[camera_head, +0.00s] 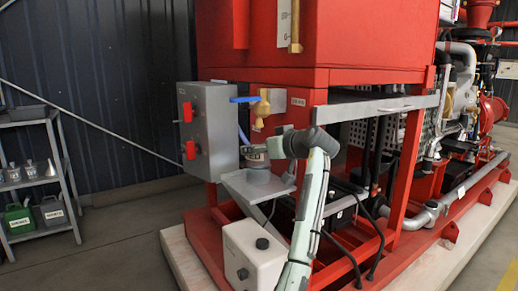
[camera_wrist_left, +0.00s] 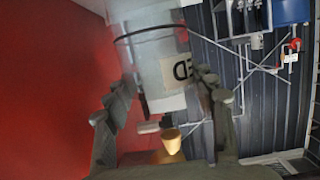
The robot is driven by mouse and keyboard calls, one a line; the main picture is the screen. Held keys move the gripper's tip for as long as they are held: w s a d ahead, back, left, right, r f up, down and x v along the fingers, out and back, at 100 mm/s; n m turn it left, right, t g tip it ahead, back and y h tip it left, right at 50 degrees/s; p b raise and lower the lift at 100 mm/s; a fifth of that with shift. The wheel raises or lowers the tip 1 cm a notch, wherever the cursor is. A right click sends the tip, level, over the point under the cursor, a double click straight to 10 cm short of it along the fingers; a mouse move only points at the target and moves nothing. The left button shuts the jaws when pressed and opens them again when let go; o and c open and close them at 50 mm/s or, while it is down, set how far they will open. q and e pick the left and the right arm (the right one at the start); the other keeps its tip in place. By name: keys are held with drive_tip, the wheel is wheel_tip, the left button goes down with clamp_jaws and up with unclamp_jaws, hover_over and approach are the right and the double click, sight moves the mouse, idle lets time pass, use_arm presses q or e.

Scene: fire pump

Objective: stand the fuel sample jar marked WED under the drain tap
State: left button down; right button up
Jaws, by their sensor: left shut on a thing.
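My left gripper (camera_head: 262,150) is shut around a clear jar (camera_head: 254,163), partly hidden by the gripper. The brass drain tap (camera_head: 262,106) with a blue lever is above the jar. Its brass also shows past the jar in the left wrist view (camera_wrist_left: 171,141). A grey tray (camera_head: 258,185) lies below the tap. I cannot tell if the jar touches it. My right gripper is not in view.
A grey control box (camera_head: 210,128) with red switches stands left of the tap. A white container (camera_head: 253,258) is under the tray. A red frame (camera_head: 400,185) is to the right. A shelf rack (camera_head: 35,180) with funnels and cans is at the far left.

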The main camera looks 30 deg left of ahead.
use_arm(q)
drive_tip(key=shift+f, duration=0.2)
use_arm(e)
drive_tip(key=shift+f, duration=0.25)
use_arm(q)
drive_tip(key=c, duration=1)
unclamp_jaws()
drive_tip(key=shift+f, duration=0.1)
drive_tip(key=o, duration=0.4)
drive_tip(key=shift+o, duration=0.2)
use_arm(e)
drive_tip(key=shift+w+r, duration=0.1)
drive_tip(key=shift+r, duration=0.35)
